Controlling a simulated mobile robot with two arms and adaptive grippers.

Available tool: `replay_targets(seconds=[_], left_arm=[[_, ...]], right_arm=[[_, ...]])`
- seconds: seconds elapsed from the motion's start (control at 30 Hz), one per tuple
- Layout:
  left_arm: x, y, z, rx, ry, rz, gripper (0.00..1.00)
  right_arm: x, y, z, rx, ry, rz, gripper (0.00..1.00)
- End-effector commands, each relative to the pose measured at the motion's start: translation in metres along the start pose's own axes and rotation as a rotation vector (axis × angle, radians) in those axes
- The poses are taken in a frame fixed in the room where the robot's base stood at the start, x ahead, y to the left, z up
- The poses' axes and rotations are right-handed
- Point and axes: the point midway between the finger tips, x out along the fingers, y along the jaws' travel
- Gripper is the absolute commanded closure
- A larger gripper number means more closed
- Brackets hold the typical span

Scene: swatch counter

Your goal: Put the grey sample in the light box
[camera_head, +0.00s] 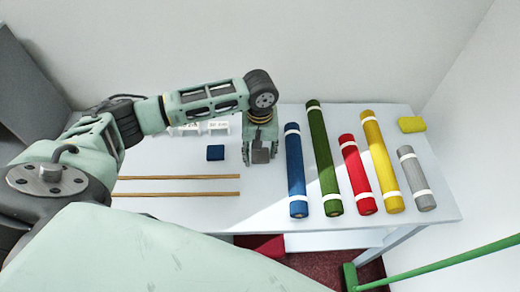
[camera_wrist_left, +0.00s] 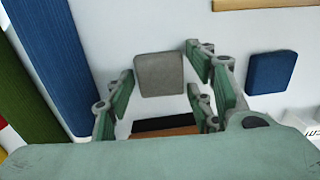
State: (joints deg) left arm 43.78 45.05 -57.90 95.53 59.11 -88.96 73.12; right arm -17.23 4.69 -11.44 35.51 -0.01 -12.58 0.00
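The grey sample (camera_head: 261,155) is a small square on the white table. In the left wrist view the grey sample (camera_wrist_left: 158,75) lies between my left gripper's fingers (camera_wrist_left: 160,72), with a narrow gap at each side. In the head view my left gripper (camera_head: 261,150) points down over it. The gripper looks open; I cannot tell how high its tips are. White open compartments (camera_head: 218,127) stand at the back, partly hidden by my left arm; I cannot tell whether they include the light box. My right gripper is out of view.
A blue sample (camera_head: 215,153) lies left of the gripper. Two wooden strips (camera_head: 180,194) lie in front of it. Blue (camera_head: 296,170), green (camera_head: 323,160), red (camera_head: 357,175), yellow (camera_head: 381,160) and grey (camera_head: 415,178) rolls lie to the right. A yellow block (camera_head: 411,125) is back right.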

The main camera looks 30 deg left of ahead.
Motion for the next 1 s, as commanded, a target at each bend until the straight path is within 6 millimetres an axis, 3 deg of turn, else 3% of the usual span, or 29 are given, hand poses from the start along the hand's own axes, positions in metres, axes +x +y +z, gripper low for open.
replay_targets(seconds=[0.1, 0.47, 0.57, 1.0], left_arm=[[0.0, 0.0, 0.0, 0.0, 0.0, 0.0, 0.39], [-0.005, 0.0, -0.001, 0.0, 0.002, 0.0, 0.39], [-0.017, 0.001, -0.001, 0.001, 0.002, 0.002, 0.39], [-0.105, 0.001, -0.001, 0.0, 0.002, 0.002, 0.39]], right_arm=[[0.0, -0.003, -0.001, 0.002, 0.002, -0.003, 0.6], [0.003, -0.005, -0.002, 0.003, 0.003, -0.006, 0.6], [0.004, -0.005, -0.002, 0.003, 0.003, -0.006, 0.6], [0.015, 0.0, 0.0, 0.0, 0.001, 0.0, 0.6]])
